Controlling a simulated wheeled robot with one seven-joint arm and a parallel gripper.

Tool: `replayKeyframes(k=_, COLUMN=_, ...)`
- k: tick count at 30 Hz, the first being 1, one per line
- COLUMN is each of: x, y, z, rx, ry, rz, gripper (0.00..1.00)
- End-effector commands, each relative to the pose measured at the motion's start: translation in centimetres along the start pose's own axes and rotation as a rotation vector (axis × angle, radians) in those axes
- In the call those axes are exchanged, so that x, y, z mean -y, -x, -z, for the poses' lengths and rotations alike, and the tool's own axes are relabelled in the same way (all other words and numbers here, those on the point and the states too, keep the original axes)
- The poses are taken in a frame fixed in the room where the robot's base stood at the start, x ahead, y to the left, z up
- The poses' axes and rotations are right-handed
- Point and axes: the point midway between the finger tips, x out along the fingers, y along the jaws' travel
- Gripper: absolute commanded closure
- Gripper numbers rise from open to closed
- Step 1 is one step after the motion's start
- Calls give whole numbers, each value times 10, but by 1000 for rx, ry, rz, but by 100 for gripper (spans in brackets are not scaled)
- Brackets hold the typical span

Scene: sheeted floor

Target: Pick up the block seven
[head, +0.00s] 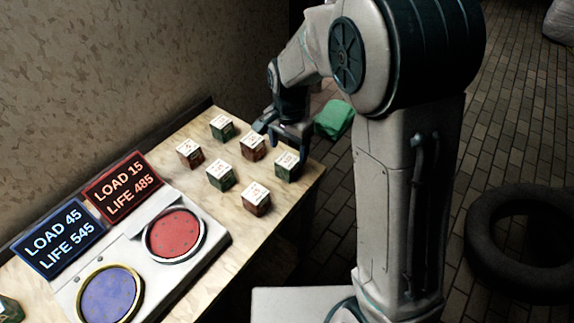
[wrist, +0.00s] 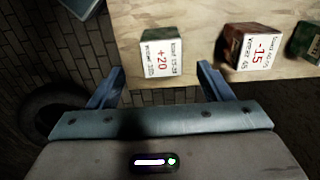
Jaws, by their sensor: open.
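Several small cubes with white printed tops and red or green sides stand on a wooden table (head: 205,258); I cannot read which is block seven. My gripper (head: 284,138) is open and empty above the table's far right part, close over a green-sided block (head: 288,166). In the wrist view, a green-sided block marked +20 (wrist: 162,56) lies ahead between the spread fingers of my gripper (wrist: 161,72), apart from both. A red-sided block marked -15 (wrist: 250,46) is to its right, beyond the right finger. Another block (wrist: 304,42) is cut off at the right edge.
A panel with a red disc (head: 175,235) and a blue disc (head: 108,295) takes up the table's near left. Two signs (head: 125,187) (head: 58,238) stand behind it. A green object (head: 334,119) and a tire (head: 522,245) lie on the floor. A wall bounds the left.

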Motion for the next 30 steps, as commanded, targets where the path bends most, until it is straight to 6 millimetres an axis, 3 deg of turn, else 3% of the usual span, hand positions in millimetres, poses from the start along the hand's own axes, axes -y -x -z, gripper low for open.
replayKeyframes(k=3, x=0, y=-17, z=0, rx=2, ry=0, rz=-3, gripper=27)
replayKeyframes(k=10, x=0, y=-32, z=0, rx=1, ry=1, rz=-1, gripper=27)
replayKeyframes(k=19, x=2, y=-71, z=0, rx=2, ry=1, rz=-2, gripper=27)
replayKeyframes(k=28, x=3, y=-77, z=1, rx=0, ry=1, rz=1, gripper=27)
replayKeyframes(k=29, x=3, y=-76, z=1, rx=0, ry=1, rz=1, gripper=30)
replayKeyframes(k=30, x=3, y=-76, z=1, rx=0, ry=1, rz=1, gripper=41)
